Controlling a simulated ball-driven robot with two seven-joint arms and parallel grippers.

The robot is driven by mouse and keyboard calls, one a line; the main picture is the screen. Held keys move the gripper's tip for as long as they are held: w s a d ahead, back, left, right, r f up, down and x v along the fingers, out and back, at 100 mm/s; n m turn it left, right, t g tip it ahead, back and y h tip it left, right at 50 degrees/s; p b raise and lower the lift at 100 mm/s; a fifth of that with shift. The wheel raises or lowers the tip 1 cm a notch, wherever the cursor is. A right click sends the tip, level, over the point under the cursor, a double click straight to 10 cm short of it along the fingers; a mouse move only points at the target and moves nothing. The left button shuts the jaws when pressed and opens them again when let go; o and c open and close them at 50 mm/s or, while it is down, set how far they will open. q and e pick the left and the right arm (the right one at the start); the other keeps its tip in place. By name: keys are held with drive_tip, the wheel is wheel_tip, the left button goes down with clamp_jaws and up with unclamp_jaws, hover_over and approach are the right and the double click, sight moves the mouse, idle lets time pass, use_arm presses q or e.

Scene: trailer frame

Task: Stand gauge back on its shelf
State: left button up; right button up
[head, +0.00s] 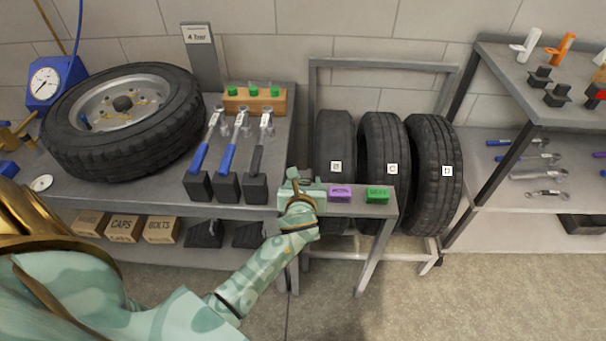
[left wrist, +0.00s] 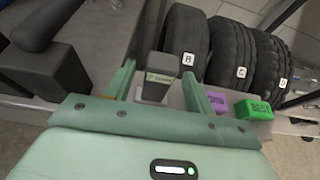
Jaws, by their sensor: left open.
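My left gripper (head: 300,184) is open over the left end of a narrow grey shelf (head: 342,209). In the left wrist view its two fingers (left wrist: 159,72) stand on either side of a dark grey block (left wrist: 157,77) with a small label, which looks upright. I cannot tell whether the fingers touch it, and the gripper hides it in the head view. A purple labelled block (head: 340,194) and a green labelled block (head: 377,195) sit on the shelf to the right. A round dial gauge (head: 45,83) on a blue body stands at the far left. I cannot tell which item the task means.
Tyres marked B (head: 335,140), C (head: 385,140) and D (head: 433,140) stand in a rack behind the shelf. A workbench (head: 150,192) to the left bears a wheel (head: 180,120) and several wrenches in dark holders. A tool rack (head: 510,90) stands at the right. Floor is clear in front.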

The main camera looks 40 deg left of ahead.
use_arm(q)
drive_tip(key=p+v, duration=0.2)
drive_tip(key=v, duration=0.6)
